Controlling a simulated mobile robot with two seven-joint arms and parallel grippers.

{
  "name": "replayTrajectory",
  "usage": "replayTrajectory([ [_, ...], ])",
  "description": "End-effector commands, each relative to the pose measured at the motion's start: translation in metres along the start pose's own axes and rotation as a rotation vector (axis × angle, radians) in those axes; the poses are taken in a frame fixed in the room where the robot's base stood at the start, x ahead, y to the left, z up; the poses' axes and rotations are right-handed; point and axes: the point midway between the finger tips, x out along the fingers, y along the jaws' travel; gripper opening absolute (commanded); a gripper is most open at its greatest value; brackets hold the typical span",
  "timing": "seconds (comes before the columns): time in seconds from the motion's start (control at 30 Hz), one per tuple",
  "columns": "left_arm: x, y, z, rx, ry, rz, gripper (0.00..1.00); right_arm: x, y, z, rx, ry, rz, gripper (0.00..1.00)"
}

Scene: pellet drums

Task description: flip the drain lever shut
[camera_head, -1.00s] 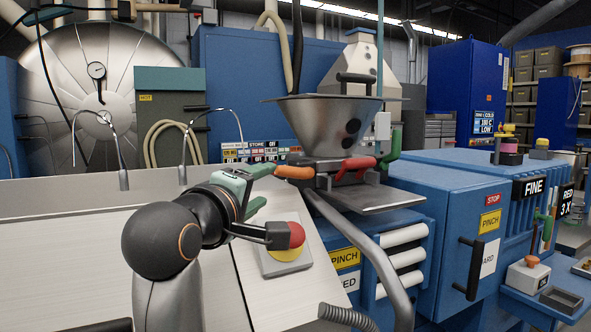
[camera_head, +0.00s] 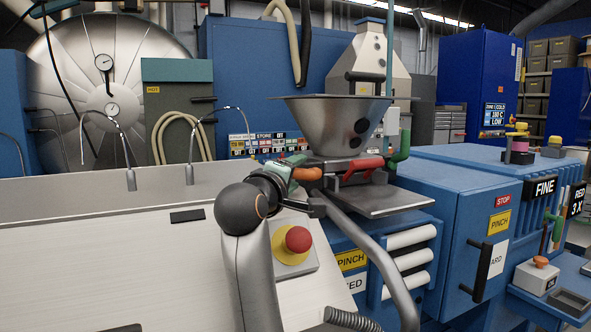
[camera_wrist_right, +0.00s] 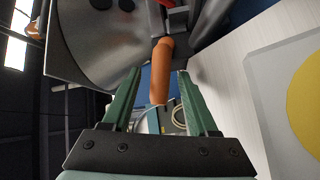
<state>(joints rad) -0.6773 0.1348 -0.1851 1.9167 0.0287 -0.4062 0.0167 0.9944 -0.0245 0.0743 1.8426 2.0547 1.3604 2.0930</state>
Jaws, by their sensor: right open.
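A stubby orange lever (camera_head: 307,174) sticks out leftward below the steel hopper (camera_head: 333,122). A red lever (camera_head: 357,168) sits just right of it, and a green handle (camera_head: 401,146) is farther right. No label shows which is the drain lever. My right gripper (camera_head: 292,164), with green fingers, is at the free end of the orange lever. In the right wrist view, the open fingers (camera_wrist_right: 160,74) stand either side of the orange lever (camera_wrist_right: 159,75), with gaps visible. My left gripper is not in view.
A red button on a yellow base (camera_head: 297,240) sits below my right gripper on the sloping pale panel (camera_head: 130,255). A steel shelf (camera_head: 385,203) and curved pipe (camera_head: 375,260) lie to the right. Two thin bent spouts (camera_head: 190,172) stand at left.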

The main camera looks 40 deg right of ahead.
Motion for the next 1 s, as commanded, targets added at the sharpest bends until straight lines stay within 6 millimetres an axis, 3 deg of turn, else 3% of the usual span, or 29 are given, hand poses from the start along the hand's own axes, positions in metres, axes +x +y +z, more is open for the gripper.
replayTrajectory([
  [0.37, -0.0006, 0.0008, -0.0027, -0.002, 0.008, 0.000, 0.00, 0.0057, -0.0005, 0.0001, 0.001, 0.000, 0.000, 0.58],
  [0.87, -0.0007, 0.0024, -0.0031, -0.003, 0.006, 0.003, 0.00, 0.0052, -0.0002, 0.0000, 0.001, 0.000, 0.000, 0.02],
  [1.0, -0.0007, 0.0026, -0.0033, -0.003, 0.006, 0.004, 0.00, 0.0052, -0.0002, 0.0000, 0.001, 0.000, 0.000, 0.00],
])
